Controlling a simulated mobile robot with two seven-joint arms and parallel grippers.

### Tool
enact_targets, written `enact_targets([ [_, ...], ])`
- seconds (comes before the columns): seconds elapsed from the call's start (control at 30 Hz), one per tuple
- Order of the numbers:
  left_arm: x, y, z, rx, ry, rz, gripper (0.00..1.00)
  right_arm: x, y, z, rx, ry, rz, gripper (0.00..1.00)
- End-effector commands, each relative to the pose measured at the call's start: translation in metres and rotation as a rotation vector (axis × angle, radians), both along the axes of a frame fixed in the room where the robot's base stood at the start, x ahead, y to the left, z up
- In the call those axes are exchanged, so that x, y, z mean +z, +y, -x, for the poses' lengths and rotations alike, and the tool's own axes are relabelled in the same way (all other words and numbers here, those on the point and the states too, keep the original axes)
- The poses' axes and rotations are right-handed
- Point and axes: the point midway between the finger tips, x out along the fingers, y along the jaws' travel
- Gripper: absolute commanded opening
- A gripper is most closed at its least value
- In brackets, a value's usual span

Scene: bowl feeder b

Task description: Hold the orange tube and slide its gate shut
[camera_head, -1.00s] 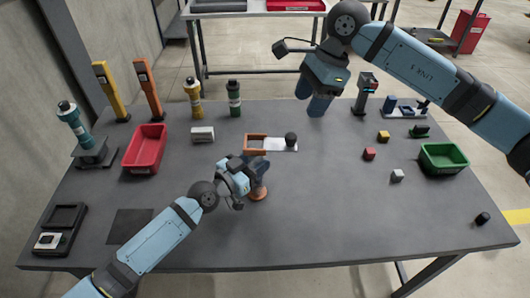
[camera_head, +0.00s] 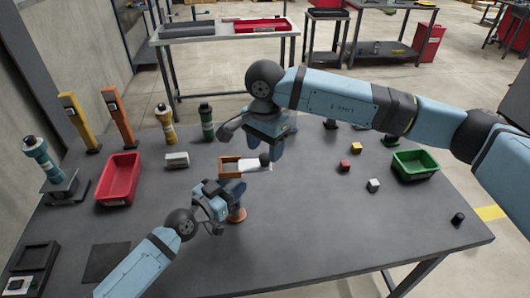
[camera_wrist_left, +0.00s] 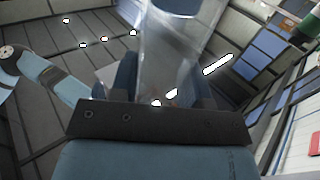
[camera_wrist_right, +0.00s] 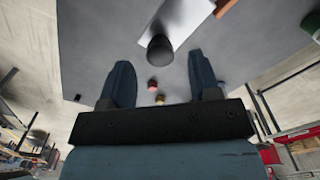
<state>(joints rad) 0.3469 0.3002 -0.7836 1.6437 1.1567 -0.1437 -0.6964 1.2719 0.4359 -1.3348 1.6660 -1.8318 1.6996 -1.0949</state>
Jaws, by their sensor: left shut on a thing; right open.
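The orange tube shows in the head view as an orange rim (camera_head: 230,168) on top and a round orange base (camera_head: 237,215) on the table; its middle is hidden behind my left gripper (camera_head: 232,193). That gripper is shut on the tube, whose clear body (camera_wrist_left: 172,55) fills the space between the fingers in the left wrist view. The gate is a white plate (camera_head: 256,167) sticking out to the right of the rim, with a black knob (camera_head: 264,160). My right gripper (camera_head: 276,152) is open close to the knob. In the right wrist view, the knob (camera_wrist_right: 160,49) lies just beyond the fingertips, centred between them.
A red bin (camera_head: 119,180) and white block (camera_head: 177,160) are left of the tube. Yellow (camera_head: 166,123) and green (camera_head: 207,122) tubes stand behind. Small cubes (camera_head: 373,185) and a green bin (camera_head: 415,164) are at right.

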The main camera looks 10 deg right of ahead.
Motion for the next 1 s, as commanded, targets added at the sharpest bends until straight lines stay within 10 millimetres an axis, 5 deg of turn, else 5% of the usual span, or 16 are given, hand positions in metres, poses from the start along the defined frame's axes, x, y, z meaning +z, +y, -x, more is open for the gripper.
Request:
enact_targets([
  [0.2,0.0,0.0,0.0,0.0,0.0,0.0,0.0,-0.021,0.0,0.0,0.001,0.001,-0.001,0.57],
  [0.5,0.0,0.0,0.0,0.0,0.0,0.0,0.0,-0.023,0.0,0.0,0.001,-0.001,-0.001,0.57],
  [0.77,0.0,0.0,0.0,0.0,0.0,0.0,0.0,-0.023,0.0,0.0,0.0,-0.001,-0.001,0.01],
  [1.0,0.0,0.0,0.0,0.0,0.0,0.0,0.0,-0.023,0.01,-0.001,0.002,-0.001,-0.002,0.0],
])
